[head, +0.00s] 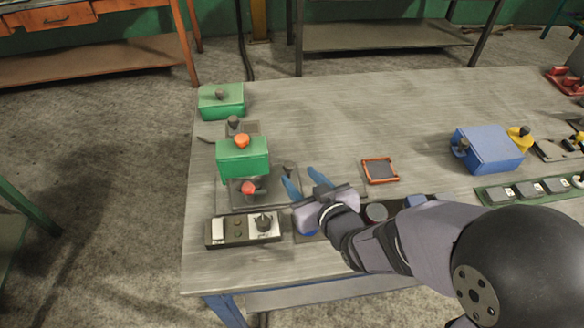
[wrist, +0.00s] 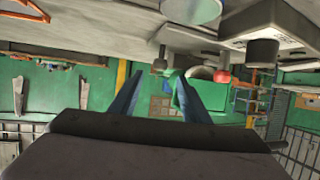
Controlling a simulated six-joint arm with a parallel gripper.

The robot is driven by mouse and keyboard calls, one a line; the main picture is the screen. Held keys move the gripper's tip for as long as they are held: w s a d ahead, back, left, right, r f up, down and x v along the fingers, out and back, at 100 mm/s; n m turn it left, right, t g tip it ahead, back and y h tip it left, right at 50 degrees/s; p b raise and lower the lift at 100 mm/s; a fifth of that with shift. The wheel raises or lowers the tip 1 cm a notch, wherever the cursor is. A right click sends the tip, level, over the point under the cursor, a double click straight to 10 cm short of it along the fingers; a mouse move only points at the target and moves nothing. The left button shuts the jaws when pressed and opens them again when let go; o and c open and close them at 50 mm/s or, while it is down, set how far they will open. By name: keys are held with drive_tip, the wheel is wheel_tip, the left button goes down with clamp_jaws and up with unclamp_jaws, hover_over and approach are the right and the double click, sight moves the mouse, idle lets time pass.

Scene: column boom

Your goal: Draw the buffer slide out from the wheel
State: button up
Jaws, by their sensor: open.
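A grey-based machine with a green block (head: 243,158) stands at the left of the table. It has an orange knob (head: 241,140) on top, a red knob (head: 248,188) in front and a dark knob (head: 290,171) at its right side. I cannot tell which part is the buffer slide, and no wheel is clearly recognisable. My gripper (head: 304,181), with blue fingers, is open and empty just right of the machine, fingers pointing toward its right side. In the wrist view my open fingers (wrist: 158,80) show, with a red knob (wrist: 222,76) to their right.
A control box (head: 243,229) sits in front of the machine, a green box (head: 221,100) behind it. An orange-framed tray (head: 380,170) lies right of my gripper. A blue box (head: 487,149) stands farther right. The table's back middle is clear.

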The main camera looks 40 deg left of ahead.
sight(291, 167)
drive_tip(key=shift+p+x, duration=0.55)
drive_tip(key=shift+x, duration=2.6)
drive_tip(key=shift+c, duration=0.6)
clamp_jaws()
drive_tip(key=shift+w+d, duration=0.1)
